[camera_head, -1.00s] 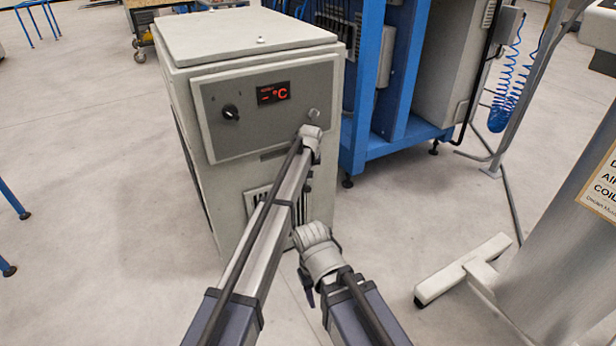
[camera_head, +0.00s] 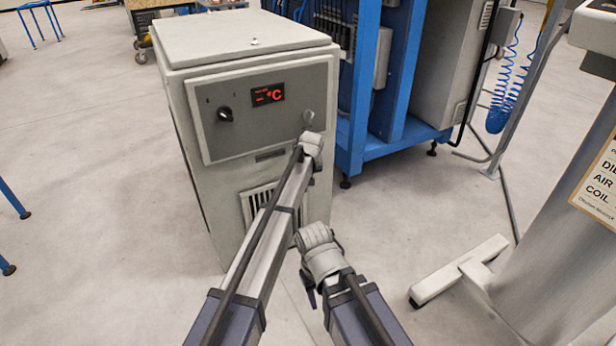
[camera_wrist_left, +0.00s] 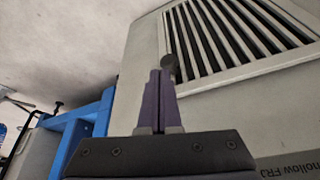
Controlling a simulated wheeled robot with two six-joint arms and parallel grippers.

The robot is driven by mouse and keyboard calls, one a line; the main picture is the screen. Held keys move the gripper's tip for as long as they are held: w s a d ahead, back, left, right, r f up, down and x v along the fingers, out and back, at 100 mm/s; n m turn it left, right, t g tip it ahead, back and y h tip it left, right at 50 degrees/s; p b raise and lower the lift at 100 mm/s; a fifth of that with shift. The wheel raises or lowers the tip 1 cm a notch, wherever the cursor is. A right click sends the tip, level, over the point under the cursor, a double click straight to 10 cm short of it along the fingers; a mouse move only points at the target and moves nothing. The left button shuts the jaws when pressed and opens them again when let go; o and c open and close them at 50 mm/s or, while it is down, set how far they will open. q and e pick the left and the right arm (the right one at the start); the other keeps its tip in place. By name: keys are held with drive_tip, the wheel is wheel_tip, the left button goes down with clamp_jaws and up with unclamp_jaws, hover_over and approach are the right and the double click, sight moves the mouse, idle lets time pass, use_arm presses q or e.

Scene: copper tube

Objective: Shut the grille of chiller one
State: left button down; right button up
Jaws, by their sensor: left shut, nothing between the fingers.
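Chiller one is taken to be the grey cabinet (camera_head: 225,165) with a red display and a dark knob on its upper panel. Its slatted grille (camera_head: 258,203) is low on the front, partly hidden behind my left arm. The grille also fills the upper right of the left wrist view (camera_wrist_left: 245,35). It looks close to flush with the front; I cannot tell if it is fully shut. My left gripper (camera_wrist_left: 160,75) is shut and empty, its tips beside a small dark round knob (camera_wrist_left: 169,66) at the grille's edge; contact is unclear. My right wrist is lower right; its fingers are mostly hidden.
A blue frame (camera_head: 365,100) with equipment stands just right of the chiller. A grey post with a white foot (camera_head: 460,270) and a sign stands at the right. The floor left of the chiller is clear, with blue legs (camera_head: 12,200) at the far left edge.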

use_arm(q)
drive_tip(key=d+p+v, duration=0.1)
drive_tip(key=p+v, duration=0.6)
drive_tip(key=v, duration=0.2)
drive_tip(key=shift+w+r+p, duration=0.2)
drive_tip(key=shift+r+p, duration=0.15)
drive_tip(key=s+a+f+g, duration=0.1)
drive_tip(key=s+a, duration=0.7)
drive_tip(key=s, duration=0.4)
drive_tip(key=s+a+m+g, duration=0.1)
drive_tip(key=s+a, duration=0.6)
drive_tip(key=s, duration=0.5)
drive_tip(key=s+a+f+g, duration=0.1)
drive_tip(key=s+a+g, duration=0.1)
drive_tip(key=s+a, duration=0.8)
drive_tip(key=s+d+m, duration=0.4)
drive_tip(key=s+d, duration=0.3)
drive_tip(key=d, duration=0.5)
wheel_tip(320, 180, up, 35)
drive_tip(key=p, duration=3.4)
drive_tip(key=shift+d+f+g+y, duration=0.15)
drive_tip(key=shift+d+g+y, duration=0.15)
drive_tip(key=shift+y, duration=0.1)
drive_tip(key=c, duration=1.5)
unclamp_jaws()
drive_tip(key=shift+w, duration=0.1)
